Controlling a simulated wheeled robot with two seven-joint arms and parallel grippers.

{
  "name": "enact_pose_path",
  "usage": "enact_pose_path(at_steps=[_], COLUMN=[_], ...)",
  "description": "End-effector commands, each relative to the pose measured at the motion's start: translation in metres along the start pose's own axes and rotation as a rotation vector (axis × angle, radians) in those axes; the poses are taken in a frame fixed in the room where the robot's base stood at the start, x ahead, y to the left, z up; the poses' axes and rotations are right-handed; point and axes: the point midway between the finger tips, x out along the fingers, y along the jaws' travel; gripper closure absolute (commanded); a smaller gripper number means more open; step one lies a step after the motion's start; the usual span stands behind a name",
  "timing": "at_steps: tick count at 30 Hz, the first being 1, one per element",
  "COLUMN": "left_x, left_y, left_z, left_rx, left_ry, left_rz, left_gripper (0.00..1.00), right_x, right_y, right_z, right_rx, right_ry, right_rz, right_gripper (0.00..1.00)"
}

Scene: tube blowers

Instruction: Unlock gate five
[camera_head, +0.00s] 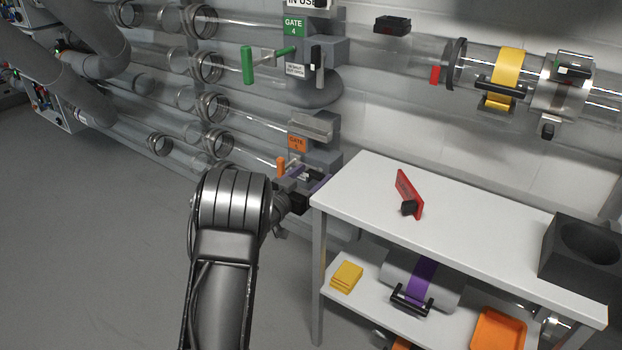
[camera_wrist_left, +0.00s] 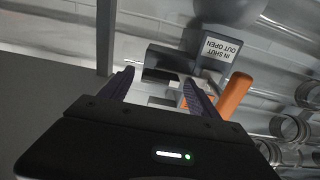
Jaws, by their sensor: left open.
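Gate five, with its orange GATE 5 label (camera_head: 297,143), is on the pipe rack just behind the white table's left end. Its orange handle (camera_head: 281,166) stands upright in the head view and shows as an orange bar (camera_wrist_left: 236,94) in the left wrist view. My left gripper (camera_head: 311,177) is open at the gate, below the label. In the left wrist view its dark purple fingers (camera_wrist_left: 159,77) are apart, with grey and white gate parts between or beyond them. The orange bar is outside the right-hand finger. I cannot tell whether the fingers touch anything. My right gripper is not in view.
Gate four, with a green label (camera_head: 293,27) and green handle (camera_head: 248,65), is above. A red tag (camera_head: 409,194) with a black block stands on the white table (camera_head: 350,180). A black box (camera_head: 580,245) sits at the table's right. A white IN SHUT, OUT OPEN plate (camera_wrist_left: 220,50) is near the fingers.

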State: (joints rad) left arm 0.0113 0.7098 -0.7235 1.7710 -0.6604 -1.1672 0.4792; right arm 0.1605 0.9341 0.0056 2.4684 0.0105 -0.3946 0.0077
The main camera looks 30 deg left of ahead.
Motion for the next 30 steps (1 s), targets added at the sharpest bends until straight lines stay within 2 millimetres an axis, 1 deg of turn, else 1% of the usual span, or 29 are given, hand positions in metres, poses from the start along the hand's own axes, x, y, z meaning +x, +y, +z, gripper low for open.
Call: enact_pose_path(at_steps=[3,27,29,30], left_x=[-0.0003,-0.0006,-0.0006,-0.0006], left_y=[0.0000,0.0001,0.0002,0.0002], left_z=[0.0000,0.0004,0.0004,0.0004], left_rx=[0.000,0.000,0.000,0.000], left_ry=[0.000,-0.001,-0.001,-0.001], left_rz=[0.000,0.000,0.000,0.000], left_gripper=[0.29,0.95,0.99,1.00], right_x=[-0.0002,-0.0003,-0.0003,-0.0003], right_y=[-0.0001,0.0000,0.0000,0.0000], right_z=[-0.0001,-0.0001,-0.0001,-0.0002], right_rx=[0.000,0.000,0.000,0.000], right_ry=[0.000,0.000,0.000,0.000], right_rz=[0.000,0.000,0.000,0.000], right_gripper=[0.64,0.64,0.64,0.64])
